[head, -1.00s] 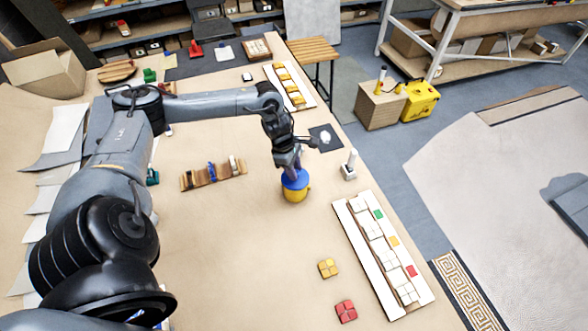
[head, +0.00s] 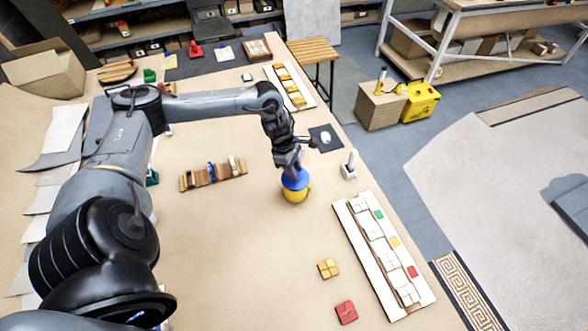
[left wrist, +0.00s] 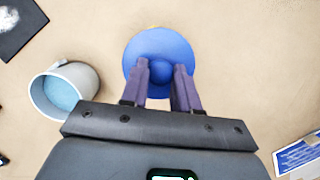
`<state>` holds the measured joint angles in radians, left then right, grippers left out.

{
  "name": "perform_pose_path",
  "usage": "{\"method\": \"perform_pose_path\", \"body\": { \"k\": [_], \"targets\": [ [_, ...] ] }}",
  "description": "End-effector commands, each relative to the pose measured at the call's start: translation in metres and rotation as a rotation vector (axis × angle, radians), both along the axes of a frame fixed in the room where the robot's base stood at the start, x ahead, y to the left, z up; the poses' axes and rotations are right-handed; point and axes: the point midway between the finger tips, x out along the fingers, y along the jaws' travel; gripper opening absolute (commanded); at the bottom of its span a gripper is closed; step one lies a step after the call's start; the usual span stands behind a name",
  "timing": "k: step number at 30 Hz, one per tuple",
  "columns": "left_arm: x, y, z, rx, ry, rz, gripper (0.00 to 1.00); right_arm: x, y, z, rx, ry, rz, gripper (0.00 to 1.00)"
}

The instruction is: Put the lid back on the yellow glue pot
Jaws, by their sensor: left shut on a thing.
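The yellow glue pot (head: 296,196) stands upright on the table in the head view. The round blue lid (head: 291,184) is over its mouth. In the left wrist view the lid (left wrist: 143,83) fills the space ahead of the jaws, with a round knob in its middle. My left gripper (left wrist: 161,72) is shut on this knob from above; in the head view it (head: 292,169) is right over the pot. A thin bit of yellow shows past the lid's far edge; the rest of the pot is hidden there. I cannot tell whether the lid is fully seated. My right gripper is not in view.
A pale cup with blue inside (left wrist: 64,90) is close left of the lid in the wrist view. A dark sheet (head: 325,138) lies behind the pot. A wooden rack (head: 213,177) is to the left, a long white mosaic panel (head: 362,256) to the right.

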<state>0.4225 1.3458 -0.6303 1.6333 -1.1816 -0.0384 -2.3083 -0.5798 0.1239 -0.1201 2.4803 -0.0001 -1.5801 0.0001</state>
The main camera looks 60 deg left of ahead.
Motion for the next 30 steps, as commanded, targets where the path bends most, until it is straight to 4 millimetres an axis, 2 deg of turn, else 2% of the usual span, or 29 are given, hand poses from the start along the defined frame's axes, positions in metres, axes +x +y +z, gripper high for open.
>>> {"method": "perform_pose_path", "body": {
  "k": [30],
  "targets": [
    [0.0002, -0.0002, -0.0026, 0.000, 0.000, 0.000, 0.01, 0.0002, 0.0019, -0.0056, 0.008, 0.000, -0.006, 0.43]
  ]
}}
